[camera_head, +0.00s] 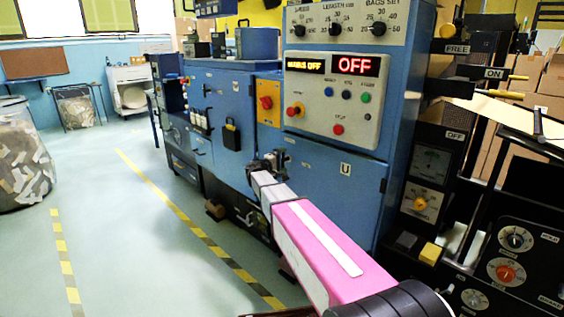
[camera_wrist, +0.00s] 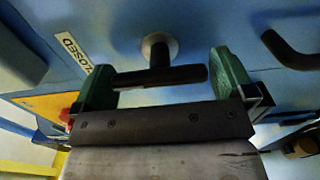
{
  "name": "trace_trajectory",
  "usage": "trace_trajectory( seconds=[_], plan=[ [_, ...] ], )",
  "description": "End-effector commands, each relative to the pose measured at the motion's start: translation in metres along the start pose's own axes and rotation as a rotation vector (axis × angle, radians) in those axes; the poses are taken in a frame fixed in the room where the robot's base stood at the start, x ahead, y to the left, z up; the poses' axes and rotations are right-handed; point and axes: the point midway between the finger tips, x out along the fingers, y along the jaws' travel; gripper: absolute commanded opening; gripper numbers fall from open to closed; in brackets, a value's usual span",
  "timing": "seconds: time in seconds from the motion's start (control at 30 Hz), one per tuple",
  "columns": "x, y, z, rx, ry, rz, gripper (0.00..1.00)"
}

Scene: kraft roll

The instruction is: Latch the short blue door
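A short blue door (camera_head: 325,188) marked "U" is in the lower front of the blue machine, below the control panel, and looks flush with it. My gripper (camera_head: 268,163) is at its left edge, at the end of my pink and grey arm. In the wrist view my gripper (camera_wrist: 160,80) is open, its green fingertips at either end of a dark T-shaped handle (camera_wrist: 160,77) on a round metal boss. The bar lies crosswise between the fingers; I cannot tell whether they touch it.
A curved black handle (camera_wrist: 289,50) is right of my gripper in the wrist view. A taller blue door (camera_head: 220,100) is left, with a black latch or padlock (camera_head: 232,135). The control panel (camera_head: 333,95) reads OFF. Floor (camera_head: 130,225) is clear at left.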

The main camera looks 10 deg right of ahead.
Motion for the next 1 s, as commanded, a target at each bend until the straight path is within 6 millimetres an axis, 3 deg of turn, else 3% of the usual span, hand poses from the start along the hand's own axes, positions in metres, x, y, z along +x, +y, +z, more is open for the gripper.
trace_trajectory(
  seconds=[0.27,0.73,1.0],
  plan=[
    [-0.005,0.001,0.0,0.001,0.001,0.001,1.0],
    [-0.085,0.0,0.001,0.0,0.003,0.001,1.0],
    [-0.107,0.0,0.0,0.0,0.001,0.001,1.0]
  ],
)
